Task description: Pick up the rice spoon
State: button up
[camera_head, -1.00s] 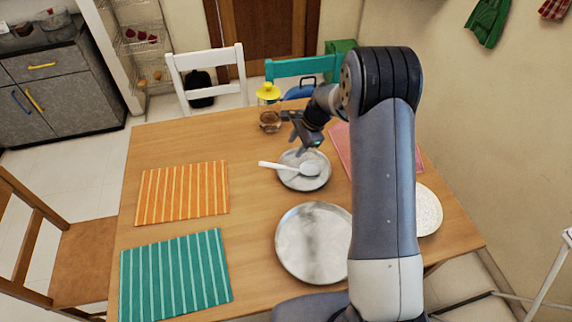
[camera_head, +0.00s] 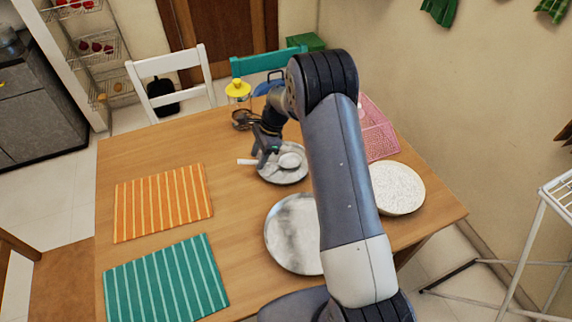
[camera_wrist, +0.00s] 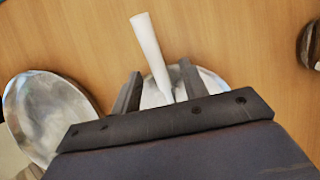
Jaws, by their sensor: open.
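The white rice spoon (camera_head: 289,161) lies across a small metal plate (camera_head: 284,179), its handle reaching out past the plate's left rim. My gripper (camera_head: 262,158) is low over the spoon's handle, partly hiding it in the head view. In the wrist view, my gripper (camera_wrist: 158,84) is open, with one finger on each side of the white spoon's handle (camera_wrist: 150,45). The spoon's bowl end is hidden behind the gripper body there. I cannot tell whether the fingers touch the handle.
A large metal plate (camera_head: 290,232) is in front of the small one; it also shows in the wrist view (camera_wrist: 45,112). A yellow-topped jar (camera_head: 239,92) stands behind. A speckled plate (camera_head: 398,188) and pink mat (camera_head: 375,135) are right. Orange (camera_head: 164,200) and teal (camera_head: 166,280) mats are left.

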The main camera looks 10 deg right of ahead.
aim_at(257, 161)
jog(key=b+x, duration=0.2)
jog(key=x, duration=0.2)
jog(key=shift+s+f, duration=0.1)
jog(key=shift+f, duration=0.1)
jog(key=shift+r, duration=0.1)
jog(key=shift+c, duration=0.5)
grip_shut()
